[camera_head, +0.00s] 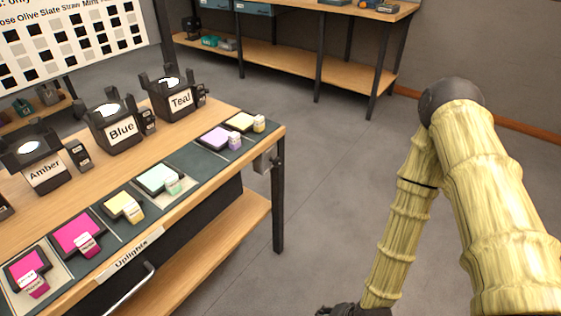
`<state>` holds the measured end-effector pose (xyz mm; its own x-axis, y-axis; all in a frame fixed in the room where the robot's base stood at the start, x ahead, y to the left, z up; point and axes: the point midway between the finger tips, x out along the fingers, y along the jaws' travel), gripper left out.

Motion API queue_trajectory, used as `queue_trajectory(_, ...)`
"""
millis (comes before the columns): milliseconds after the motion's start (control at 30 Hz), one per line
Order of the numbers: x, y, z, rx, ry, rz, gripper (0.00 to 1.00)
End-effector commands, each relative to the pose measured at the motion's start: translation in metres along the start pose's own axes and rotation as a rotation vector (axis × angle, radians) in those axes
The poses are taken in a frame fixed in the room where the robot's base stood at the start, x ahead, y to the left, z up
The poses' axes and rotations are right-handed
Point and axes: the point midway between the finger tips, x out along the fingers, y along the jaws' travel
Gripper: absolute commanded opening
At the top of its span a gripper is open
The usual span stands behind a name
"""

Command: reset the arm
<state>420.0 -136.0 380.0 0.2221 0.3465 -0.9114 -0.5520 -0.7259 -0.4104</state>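My arm, with a bamboo-like yellow surface, stands at the right of the head view, bent at a dark joint near the top. Its forearm runs down to my gripper (345,310), of which only a dark top part shows at the bottom edge. The fingers are out of the frame, so whether it is open or holds anything is hidden. The arm is over the grey floor, to the right of the workbench (222,116) and apart from it.
Lamps labelled Amber (42,165), Blue (120,125) and Teal (175,95) stand on the bench. Several coloured swatches lie in the slots along its front, above an Uplights label (132,253). A board with a chart (75,40) stands behind. A shelf bench (290,62) is at the back. Open floor lies between.

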Motion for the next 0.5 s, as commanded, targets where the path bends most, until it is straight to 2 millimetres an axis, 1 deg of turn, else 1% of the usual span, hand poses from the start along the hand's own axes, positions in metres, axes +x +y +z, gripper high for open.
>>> queue_trajectory(33,-0.004,0.015,0.007,-0.063,-0.003,0.047,0.5)
queue_trajectory(100,-0.01,0.036,0.014,-0.154,-0.007,0.111,0.5)
queue_trajectory(200,-0.019,0.061,0.021,-0.27,-0.021,0.192,0.5)
queue_trajectory(300,-0.028,0.081,0.027,-0.365,-0.038,0.257,0.5)
queue_trajectory(500,-0.045,0.112,0.035,-0.513,-0.075,0.359,0.5)
